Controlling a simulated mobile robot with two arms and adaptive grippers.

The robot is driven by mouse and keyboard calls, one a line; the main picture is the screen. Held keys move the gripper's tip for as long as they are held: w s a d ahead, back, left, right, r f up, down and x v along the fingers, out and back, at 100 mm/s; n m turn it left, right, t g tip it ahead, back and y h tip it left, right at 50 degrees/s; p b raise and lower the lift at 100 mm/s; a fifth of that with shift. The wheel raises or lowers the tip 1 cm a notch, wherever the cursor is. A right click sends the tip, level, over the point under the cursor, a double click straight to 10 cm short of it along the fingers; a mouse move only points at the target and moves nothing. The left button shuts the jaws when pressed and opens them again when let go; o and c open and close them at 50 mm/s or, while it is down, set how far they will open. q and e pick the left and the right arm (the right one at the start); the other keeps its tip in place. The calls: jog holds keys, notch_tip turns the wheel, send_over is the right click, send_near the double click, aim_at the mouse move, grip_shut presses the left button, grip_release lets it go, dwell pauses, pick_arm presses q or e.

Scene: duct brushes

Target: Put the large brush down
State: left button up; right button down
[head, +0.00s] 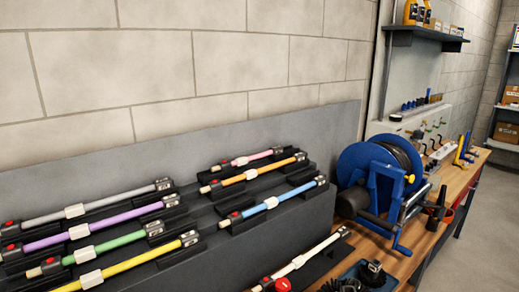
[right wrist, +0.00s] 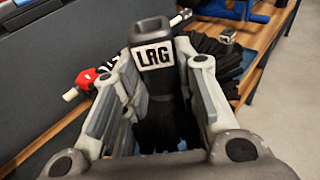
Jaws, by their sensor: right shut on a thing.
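The large brush (right wrist: 153,55) has a black socket end with a white "LRG" label, and it stands upright between the fingers of my right gripper (right wrist: 155,85) in the right wrist view. The gripper is shut on it. My left gripper is in neither view, and the head view does not show my right gripper.
A white rod with a red knob (head: 283,284) lies close by. Coloured rods rest on a dark stepped rack (head: 330,215). A blue hose reel (head: 365,165) stands on the wooden bench (head: 398,262).

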jog(key=s+a+r+n+y, duration=0.1)
jog(key=s+r, duration=0.4)
jog(key=shift+s+r+y, duration=0.3)
jog(key=shift+r, duration=0.1)
jog(key=s+a+f+m+h+b, duration=0.1)
jog(key=s+a+f+h+b, duration=0.1)
jog(key=a+f+b, duration=0.7)
jog(key=w+d+f+b, duration=0.1)
jog(key=w+d+f, duration=0.1)
jog(key=w, duration=0.2)
jog(key=w+d+f+b, duration=0.1)
jog(key=w+d+f, duration=0.1)
jog(key=w+f, duration=0.1)
jog(key=w+d+f+b, duration=0.1)
jog(key=w+d+f, duration=0.1)
jog(key=w, duration=0.3)
jog(key=shift+w+d+f+b, duration=0.3)
jog(key=shift+w+f+b, duration=0.05)
jog(key=shift+f, duration=0.2)
jog(key=shift+w+d+f+b, duration=0.1)
jog(key=shift+w+f+b, duration=0.15)
jog(key=shift+f, duration=0.75)
jog(key=shift+w+f+b, duration=0.1)
jog(key=shift+f+b, duration=0.15)
jog(key=shift+f, duration=0.7)
jog(key=shift+f, duration=0.1)
